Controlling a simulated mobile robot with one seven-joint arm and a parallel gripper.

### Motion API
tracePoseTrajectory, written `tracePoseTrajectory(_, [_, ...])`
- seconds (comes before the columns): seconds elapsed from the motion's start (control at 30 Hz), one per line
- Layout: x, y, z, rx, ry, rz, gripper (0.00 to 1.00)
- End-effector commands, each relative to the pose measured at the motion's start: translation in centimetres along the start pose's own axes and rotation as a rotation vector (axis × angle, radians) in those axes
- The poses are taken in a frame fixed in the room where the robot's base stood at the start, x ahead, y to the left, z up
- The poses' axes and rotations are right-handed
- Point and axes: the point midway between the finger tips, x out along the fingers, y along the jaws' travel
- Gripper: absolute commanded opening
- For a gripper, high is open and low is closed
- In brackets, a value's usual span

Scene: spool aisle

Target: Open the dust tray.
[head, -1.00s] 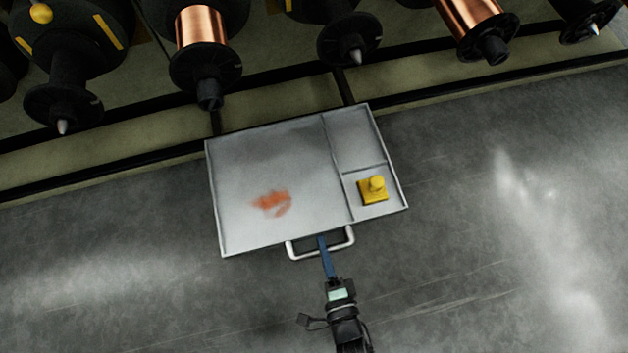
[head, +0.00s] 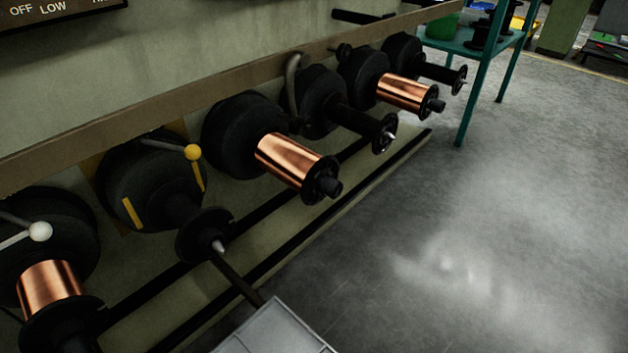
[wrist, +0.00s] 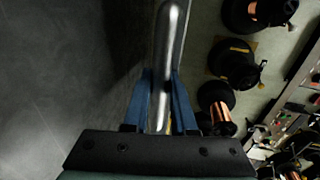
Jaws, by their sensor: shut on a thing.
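The dust tray (head: 274,333) shows only as a grey metal corner at the bottom edge of the head view, standing out from the machine over the floor. A dark rail (head: 238,281) runs from its back edge to the machine. In the wrist view, the tray's bare metal handle (wrist: 172,28) runs up between the two blue fingers. My gripper (wrist: 162,85) is shut on this handle. The rest of the tray and what lies in it are outside the head view. My gripper is also out of the head view.
A row of black spindles stands along the wall, some with copper spools (head: 297,166). Levers with a yellow knob (head: 193,152) and a white knob (head: 40,231) stick out at left. A teal shelf (head: 480,50) stands at the far end. The grey floor (head: 480,210) at right is clear.

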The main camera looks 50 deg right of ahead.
Motion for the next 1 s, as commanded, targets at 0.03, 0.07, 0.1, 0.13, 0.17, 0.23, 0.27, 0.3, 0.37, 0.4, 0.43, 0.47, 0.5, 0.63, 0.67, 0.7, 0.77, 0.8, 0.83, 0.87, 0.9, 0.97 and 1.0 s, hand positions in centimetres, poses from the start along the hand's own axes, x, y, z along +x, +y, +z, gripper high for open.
tracePoseTrajectory(0.03, [0.0, -0.1, 0.0, 0.001, -0.001, -0.002, 0.26])
tracePoseTrajectory(0.07, [0.0, -0.1, 0.0, 0.001, -0.001, -0.002, 0.32])
tracePoseTrajectory(0.1, [0.0, -0.1, 0.0, 0.001, -0.001, -0.002, 0.39])
tracePoseTrajectory(0.13, [0.0, -0.1, 0.0, 0.001, -0.001, -0.002, 0.44])
tracePoseTrajectory(0.17, [0.0, -0.1, 0.0, 0.001, 0.000, -0.001, 0.50])
tracePoseTrajectory(0.23, [0.0, 0.0, 0.0, 0.001, 0.000, -0.001, 0.54])
tracePoseTrajectory(0.27, [0.0, 0.0, 0.0, 0.001, 0.000, -0.001, 0.54])
tracePoseTrajectory(0.3, [0.0, 0.0, 0.0, 0.001, 0.000, -0.001, 0.54])
tracePoseTrajectory(0.37, [0.0, 0.0, 0.0, 0.001, 0.000, -0.001, 0.54])
tracePoseTrajectory(0.4, [0.0, 0.0, 0.0, 0.001, 0.000, -0.001, 0.54])
tracePoseTrajectory(0.43, [0.0, 0.0, 0.0, 0.001, 0.000, 0.000, 0.54])
tracePoseTrajectory(0.47, [0.0, 0.0, 0.0, 0.001, 0.000, 0.000, 0.54])
tracePoseTrajectory(0.5, [-0.1, 0.0, 0.0, 0.001, 0.000, 0.000, 0.54])
tracePoseTrajectory(0.63, [-1.3, -0.1, 0.0, 0.001, -0.001, 0.003, 0.54])
tracePoseTrajectory(0.67, [-1.8, -0.1, 0.1, 0.001, -0.001, 0.004, 0.54])
tracePoseTrajectory(0.7, [-2.5, -0.1, 0.1, 0.001, -0.002, 0.004, 0.54])
tracePoseTrajectory(0.77, [-3.9, -0.1, 0.1, 0.002, -0.001, 0.006, 0.54])
tracePoseTrajectory(0.8, [-4.8, -0.1, 0.0, 0.002, -0.001, 0.006, 0.54])
tracePoseTrajectory(0.83, [-5.5, -0.2, 0.1, 0.001, -0.001, 0.005, 0.54])
tracePoseTrajectory(0.87, [-6.2, -0.1, 0.1, 0.001, -0.002, 0.006, 0.54])
tracePoseTrajectory(0.9, [-7.1, -0.1, 0.1, 0.001, -0.002, 0.006, 0.54])
tracePoseTrajectory(0.97, [-8.4, -0.1, 0.0, 0.001, -0.001, 0.005, 0.54])
tracePoseTrajectory(1.0, [-9.2, 0.0, 0.0, 0.001, -0.002, 0.004, 0.54])
